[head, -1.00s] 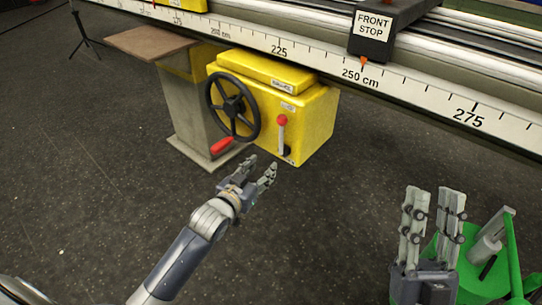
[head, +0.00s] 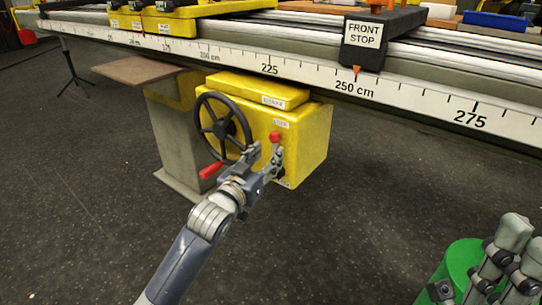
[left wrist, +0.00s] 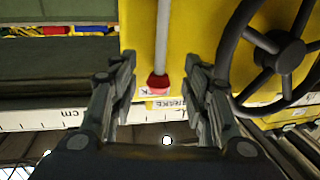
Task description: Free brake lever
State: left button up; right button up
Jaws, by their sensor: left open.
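The brake lever is a grey rod with a red knob (head: 275,136) on the front of a yellow box (head: 313,140). In the left wrist view the lever's rod (left wrist: 163,35) and red knob (left wrist: 157,82) lie between my two fingers, with a gap on each side. My left gripper (head: 264,160) is open at the lever, just below the knob; its fingers hide the rod in the head view. My right gripper (head: 508,260) is at the bottom right, partly cut off, far from the lever; its opening is unclear.
A black handwheel (head: 222,122) with a red handle (head: 210,171) sits close left of my left gripper. A rail with a centimetre scale (head: 310,77) runs above the box, carrying a front stop (head: 362,35). A green object (head: 462,262) stands beside my right gripper. Open floor lies in front.

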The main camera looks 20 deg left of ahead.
aim_at(274, 148)
pick_arm(q)
jog(key=shift+w+d+b, duration=0.15)
jog(key=shift+w+b, duration=0.1)
jog(key=shift+w, duration=0.6)
jog(key=shift+w+d+b, duration=0.1)
jog(key=shift+w+b, duration=0.1)
jog(key=shift+w, duration=0.6)
jog(key=shift+c, duration=0.6)
grip_shut()
